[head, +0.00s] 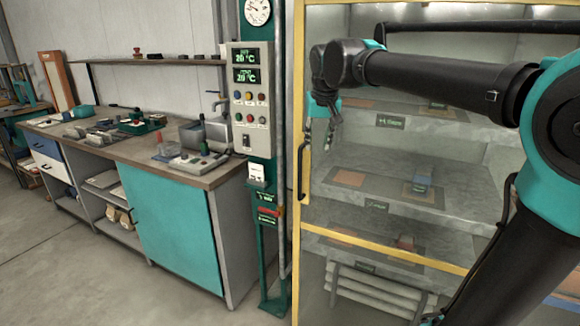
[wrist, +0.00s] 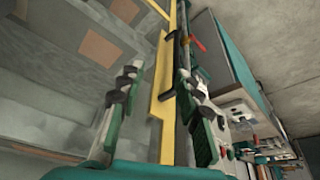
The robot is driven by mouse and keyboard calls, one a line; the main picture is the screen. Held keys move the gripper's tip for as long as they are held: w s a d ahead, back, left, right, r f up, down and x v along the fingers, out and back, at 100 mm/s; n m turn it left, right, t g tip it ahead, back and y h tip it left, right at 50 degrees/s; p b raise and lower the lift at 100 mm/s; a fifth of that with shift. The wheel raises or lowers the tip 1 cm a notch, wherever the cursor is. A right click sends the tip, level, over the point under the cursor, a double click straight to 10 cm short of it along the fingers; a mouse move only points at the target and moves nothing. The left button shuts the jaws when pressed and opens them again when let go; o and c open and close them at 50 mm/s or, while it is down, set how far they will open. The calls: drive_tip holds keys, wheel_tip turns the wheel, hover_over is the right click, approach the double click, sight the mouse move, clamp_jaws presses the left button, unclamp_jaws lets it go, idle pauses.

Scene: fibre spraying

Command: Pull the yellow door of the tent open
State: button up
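The tent's yellow-framed, see-through door (head: 385,249) fills the right of the head view and looks closed. A black upright handle (head: 303,172) sits on its left yellow post. My gripper (head: 323,120) is in front of the door, above and slightly right of the handle. In the wrist view the two fingers of my gripper (wrist: 155,100) are spread apart, with the yellow post (wrist: 162,110) showing between them. The black handle (wrist: 171,62) appears beyond the fingertips, nearer the right finger. I cannot tell whether anything touches it.
A green column with a control box (head: 250,100) and gauge stands just left of the door. A workbench (head: 150,155) with tools and a teal cabinet is further left. Behind the door are grey shelves (head: 470,190) with small items. The floor (head: 60,250) at lower left is clear.

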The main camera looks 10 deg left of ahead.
sight(301, 163)
drive_tip(key=a+r, duration=0.4)
drive_tip(key=x, duration=1.7)
drive_tip(key=shift+w+a+f, duration=0.1)
drive_tip(key=shift+w+f, duration=0.1)
drive_tip(key=shift+w, duration=0.15)
clamp_jaws()
